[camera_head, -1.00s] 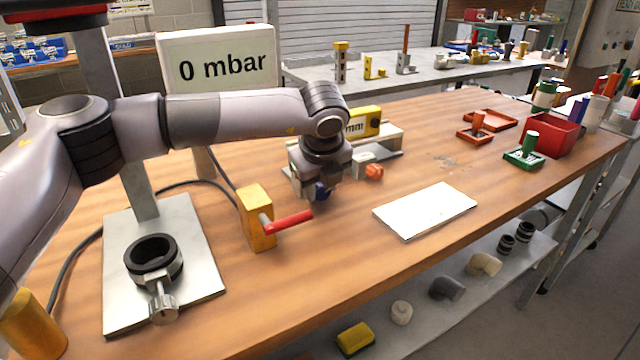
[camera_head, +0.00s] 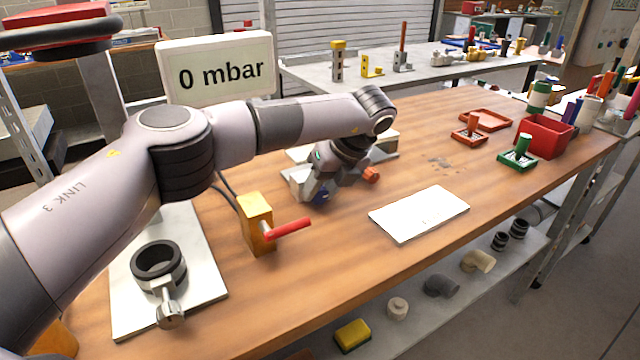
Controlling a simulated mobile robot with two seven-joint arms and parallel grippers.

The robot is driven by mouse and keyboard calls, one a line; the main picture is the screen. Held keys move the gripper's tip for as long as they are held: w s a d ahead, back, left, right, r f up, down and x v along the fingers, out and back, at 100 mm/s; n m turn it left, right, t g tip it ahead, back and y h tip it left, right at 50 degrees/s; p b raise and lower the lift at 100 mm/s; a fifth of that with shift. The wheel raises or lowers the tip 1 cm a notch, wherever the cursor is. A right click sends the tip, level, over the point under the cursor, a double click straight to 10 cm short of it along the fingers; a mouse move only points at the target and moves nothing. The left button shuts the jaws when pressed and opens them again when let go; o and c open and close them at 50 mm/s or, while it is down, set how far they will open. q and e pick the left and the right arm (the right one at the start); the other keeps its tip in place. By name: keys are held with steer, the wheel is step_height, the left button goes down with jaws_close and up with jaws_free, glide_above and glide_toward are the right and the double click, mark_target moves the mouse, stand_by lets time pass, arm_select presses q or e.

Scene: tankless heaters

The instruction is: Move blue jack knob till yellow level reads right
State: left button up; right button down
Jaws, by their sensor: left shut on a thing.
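My left gripper (camera_head: 312,194) reaches down at the middle of the bench and is shut on the blue jack knob (camera_head: 323,196), of which only a small part shows between and beside the fingers. The jack carries a pale plate (camera_head: 386,137) behind my left wrist. An orange knob (camera_head: 371,174) sits just right of the gripper. The yellow level is hidden behind my left arm, so its reading cannot be seen. My right gripper is out of view.
A yellow valve block (camera_head: 256,222) with a red lever (camera_head: 288,229) stands left of the gripper. A "0 mbar" display (camera_head: 220,70) stands behind. A white sheet (camera_head: 420,214) lies to the right. A black ring clamp (camera_head: 159,260) is at front left.

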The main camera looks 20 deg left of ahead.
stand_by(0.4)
arm_select(q)
steer(key=o, duration=1)
steer(key=shift+o, duration=0.2)
steer(key=v, duration=0.7)
steer(key=shift+d, duration=0.15)
steer(key=shift+d, duration=0.1)
